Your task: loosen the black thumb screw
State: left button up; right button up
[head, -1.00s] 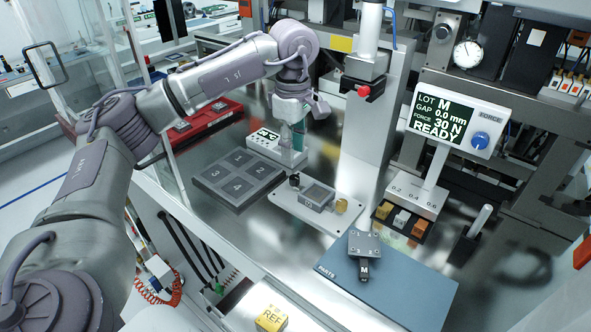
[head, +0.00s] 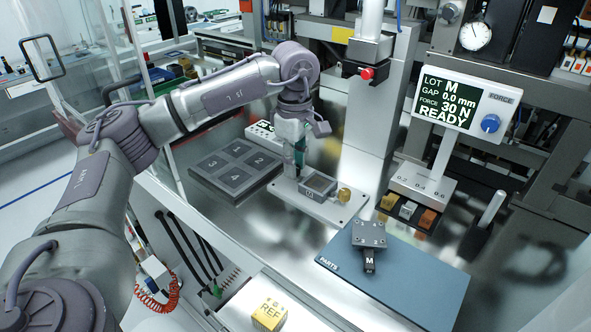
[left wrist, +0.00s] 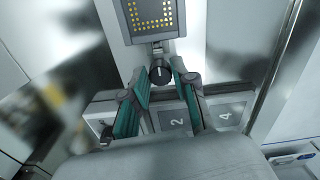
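The black thumb screw (left wrist: 160,73) shows in the left wrist view as a round black knob with a white line, at the edge of the grey socket (left wrist: 153,14) with yellow contact dots. My left gripper (left wrist: 160,70) is open, its two green-padded fingers on either side of the knob with a narrow gap visible at each side. In the head view my left gripper (head: 299,168) points down at the left end of the light fixture plate (head: 335,211), beside the socket (head: 318,184), and hides the screw. My right gripper is not in view.
A brass knob (head: 344,195) stands on the plate's right side. A numbered grey tray (head: 208,187) lies left of the gripper. A blue-grey parts mat (head: 410,290) holds a part marked M (head: 369,238). Coloured blocks (head: 408,209) and a display reading READY (head: 452,103) are at right.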

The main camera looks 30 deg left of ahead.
pick_arm(q)
jog(key=shift+c, duration=1.4)
jog(key=n, duration=0.3)
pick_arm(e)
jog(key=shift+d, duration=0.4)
pick_arm(q)
jog(key=n, duration=0.3)
jog(key=shift+n, duration=0.3)
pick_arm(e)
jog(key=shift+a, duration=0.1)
